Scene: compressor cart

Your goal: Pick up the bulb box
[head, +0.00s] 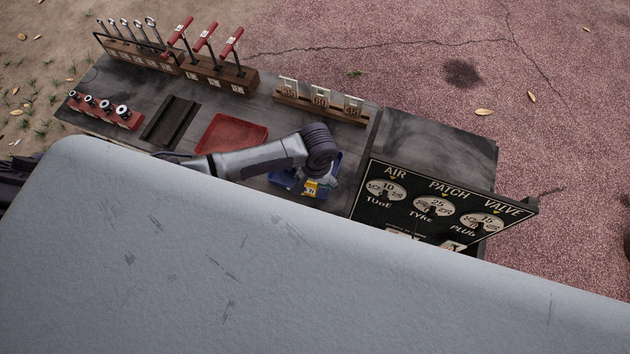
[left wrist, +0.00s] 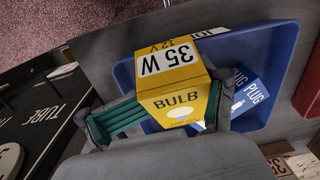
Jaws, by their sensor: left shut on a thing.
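The bulb box (left wrist: 180,85) is yellow and white, marked "35 W 12V" and "BULB". It also shows as a small yellow patch in the head view (head: 311,189). My left gripper (left wrist: 160,112) is shut on it, with one finger on either side. In the head view this gripper (head: 318,180) is over the blue tray (head: 283,181), mostly hidden by its own arm. I cannot tell how far the box is above the tray floor. My right gripper is not in view.
A blue and white plug box (left wrist: 252,92) lies in the blue tray beside the bulb box. A red tray (head: 232,133) is to the left. The "AIR PATCH VALVE" board (head: 435,205) stands close on the right. A rack with number cards (head: 320,104) is behind.

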